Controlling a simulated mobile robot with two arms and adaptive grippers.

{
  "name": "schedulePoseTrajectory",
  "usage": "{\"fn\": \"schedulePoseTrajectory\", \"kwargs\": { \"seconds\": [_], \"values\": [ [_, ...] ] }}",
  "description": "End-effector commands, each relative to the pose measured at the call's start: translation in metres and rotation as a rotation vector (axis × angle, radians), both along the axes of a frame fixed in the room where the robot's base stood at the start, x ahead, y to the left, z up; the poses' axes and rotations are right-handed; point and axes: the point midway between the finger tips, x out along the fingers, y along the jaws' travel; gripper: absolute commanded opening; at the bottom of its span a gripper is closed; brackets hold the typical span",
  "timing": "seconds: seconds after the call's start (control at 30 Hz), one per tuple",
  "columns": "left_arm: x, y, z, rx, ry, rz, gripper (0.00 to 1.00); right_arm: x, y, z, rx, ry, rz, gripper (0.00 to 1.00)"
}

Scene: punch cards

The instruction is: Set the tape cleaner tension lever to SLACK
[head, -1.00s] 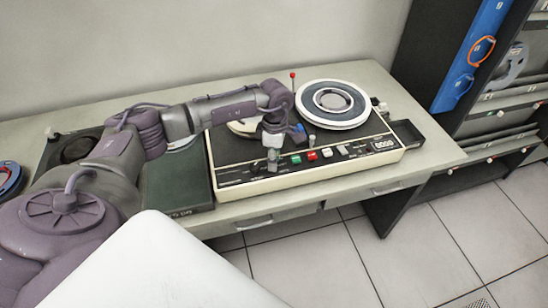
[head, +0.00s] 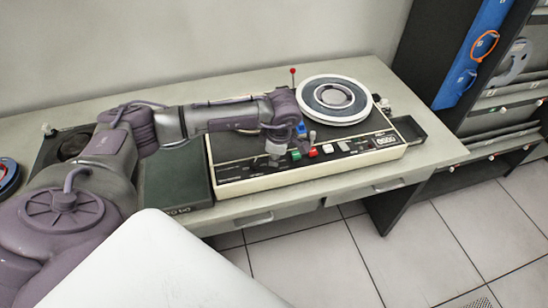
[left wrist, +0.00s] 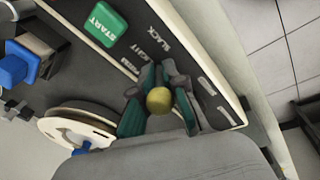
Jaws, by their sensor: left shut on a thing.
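The tape cleaner (head: 232,178) is a low cream machine with a black top, standing on the desk. My left gripper (head: 275,152) is over its front left part, pointing down. In the left wrist view the gripper (left wrist: 160,88) is shut on the round yellow knob (left wrist: 158,101) of the tension lever, with a finger on either side. The SLACK label (left wrist: 160,40) is printed on the panel beyond the knob, with two more labels beside it, partly hard to read. The fingers hide the lever's shaft, so I cannot tell which label it points at. My right gripper is out of view.
A green START button (left wrist: 103,24) is close to the gripper; a blue button (left wrist: 18,65) lies farther left. A large reel (head: 333,101) sits on the machine's right, near a thin red-topped post (head: 292,78). The desk (head: 440,155) is clear at the front right.

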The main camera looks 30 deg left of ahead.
Motion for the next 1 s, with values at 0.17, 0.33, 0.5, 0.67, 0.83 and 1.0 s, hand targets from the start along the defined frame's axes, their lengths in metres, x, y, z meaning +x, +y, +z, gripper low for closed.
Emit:
{"fn": "schedulePoseTrajectory", "kwargs": {
  "seconds": [0.17, 0.33, 0.5, 0.67, 0.83, 1.0],
  "values": [
    [0.0004, -0.0041, 0.0015, 0.085, -0.088, -0.002, 0.00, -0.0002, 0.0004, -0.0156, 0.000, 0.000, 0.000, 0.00],
    [0.0005, -0.0044, 0.0042, 0.095, -0.099, 0.001, 0.00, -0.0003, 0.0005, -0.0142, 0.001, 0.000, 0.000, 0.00],
    [0.0005, -0.0048, 0.0043, 0.093, -0.098, 0.000, 0.14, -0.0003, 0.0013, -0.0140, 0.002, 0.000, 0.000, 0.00],
    [-0.0002, -0.0047, 0.0032, 0.094, -0.095, 0.000, 0.34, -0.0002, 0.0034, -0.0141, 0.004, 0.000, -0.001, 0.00],
    [-0.0010, -0.0042, 0.0016, 0.095, -0.092, -0.001, 0.34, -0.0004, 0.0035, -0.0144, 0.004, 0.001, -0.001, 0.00],
    [-0.0019, -0.0055, 0.0058, 0.094, -0.092, -0.001, 0.34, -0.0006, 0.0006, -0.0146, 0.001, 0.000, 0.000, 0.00]
  ]
}}
